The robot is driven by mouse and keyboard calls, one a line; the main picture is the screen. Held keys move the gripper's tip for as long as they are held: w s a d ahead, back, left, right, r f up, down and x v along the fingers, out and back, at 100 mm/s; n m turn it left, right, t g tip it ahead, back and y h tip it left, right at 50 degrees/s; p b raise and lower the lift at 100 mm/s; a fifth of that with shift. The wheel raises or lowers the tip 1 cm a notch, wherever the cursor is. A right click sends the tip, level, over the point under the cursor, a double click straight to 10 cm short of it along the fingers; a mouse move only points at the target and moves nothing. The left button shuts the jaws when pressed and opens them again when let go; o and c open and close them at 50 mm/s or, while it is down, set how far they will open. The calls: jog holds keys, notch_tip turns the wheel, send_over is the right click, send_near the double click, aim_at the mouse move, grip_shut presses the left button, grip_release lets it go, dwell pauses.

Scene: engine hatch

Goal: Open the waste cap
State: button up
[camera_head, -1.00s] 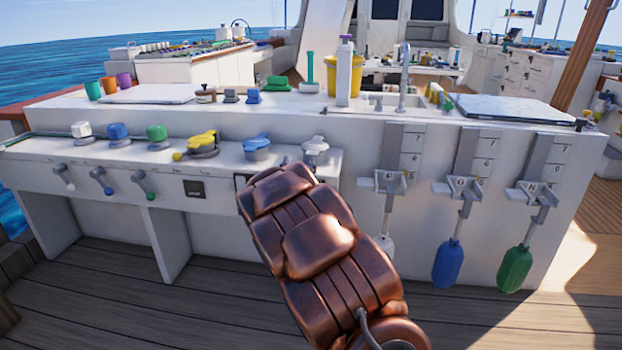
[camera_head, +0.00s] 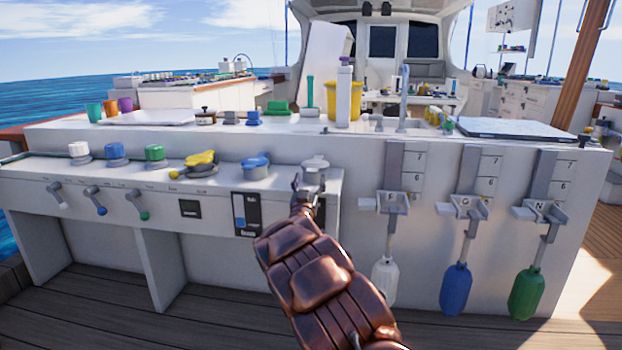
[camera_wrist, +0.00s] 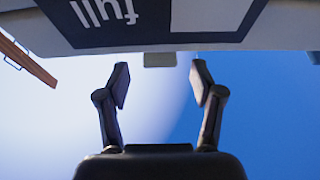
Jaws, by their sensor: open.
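Several round caps sit along the ledge of the white console: a yellow cap (camera_head: 201,160), a blue cap (camera_head: 256,165) and a white-grey cap (camera_head: 315,165). I cannot read which one is marked waste. My gripper (camera_head: 298,184) is in front of the white-grey cap, at the ledge's front edge; whether it touches the cap is unclear. The wrist view shows my gripper (camera_wrist: 158,82) open, with nothing between its fingers. A dark panel marked "full" (camera_wrist: 115,18) lies upside down beyond the fingertips, with a small grey tab (camera_wrist: 160,60) at its edge.
Small levers (camera_head: 97,202) hang on the console front at left. Three lettered latches with hanging floats, white (camera_head: 384,282), blue (camera_head: 456,290) and green (camera_head: 525,292), are at right. A yellow bucket (camera_head: 354,100) and bottles stand on the upper counter. The deck in front is clear.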

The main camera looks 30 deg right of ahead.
aim_at(311, 171)
jog(key=shift+b+x, duration=0.45)
jog(key=shift+x, duration=1.05)
grip_shut()
